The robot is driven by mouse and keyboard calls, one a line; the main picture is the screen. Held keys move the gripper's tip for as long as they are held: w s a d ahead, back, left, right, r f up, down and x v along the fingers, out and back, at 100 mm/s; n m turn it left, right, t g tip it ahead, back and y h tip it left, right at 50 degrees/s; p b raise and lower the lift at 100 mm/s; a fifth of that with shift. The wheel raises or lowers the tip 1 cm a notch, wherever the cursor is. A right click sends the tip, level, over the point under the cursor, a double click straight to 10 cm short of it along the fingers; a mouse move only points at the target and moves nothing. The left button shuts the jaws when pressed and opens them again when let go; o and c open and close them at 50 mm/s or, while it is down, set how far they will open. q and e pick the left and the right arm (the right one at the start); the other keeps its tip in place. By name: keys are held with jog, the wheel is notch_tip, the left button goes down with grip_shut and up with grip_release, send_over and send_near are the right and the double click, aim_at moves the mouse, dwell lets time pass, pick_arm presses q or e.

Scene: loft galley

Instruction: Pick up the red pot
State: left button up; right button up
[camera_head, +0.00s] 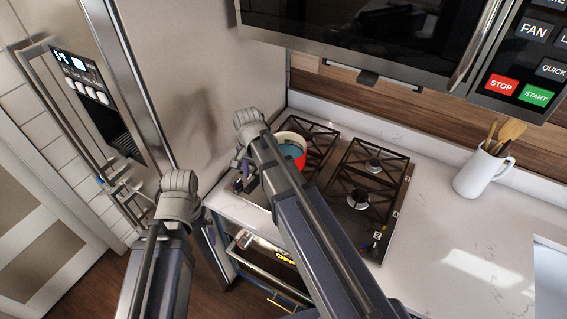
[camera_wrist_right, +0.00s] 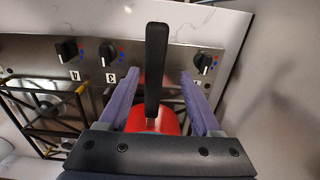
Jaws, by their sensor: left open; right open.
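My left gripper (camera_head: 118,190) is open and empty, small and unclear near the fridge front.
The stove (camera_head: 371,190) has black grates, with knobs (camera_wrist_right: 109,52) close to the handle. A microwave (camera_head: 350,35) hangs above. A white pitcher (camera_head: 482,174) with wooden utensils stands on the counter (camera_head: 440,215), which is otherwise clear. A tall fridge (camera_head: 215,80) borders the left.

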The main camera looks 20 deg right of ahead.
jog(key=shift+s+d+f+b, duration=0.1)
jog(key=shift+d+f+b, duration=0.1)
jog(key=shift+f+b, duration=1.15)
jog(key=shift+s+d+f+b, duration=0.1)
jog(key=shift+d+f+b, duration=0.1)
jog(key=shift+f+b, duration=1.1)
jog(key=shift+r, duration=0.1)
jog(key=shift+c, duration=0.2)
grip_shut()
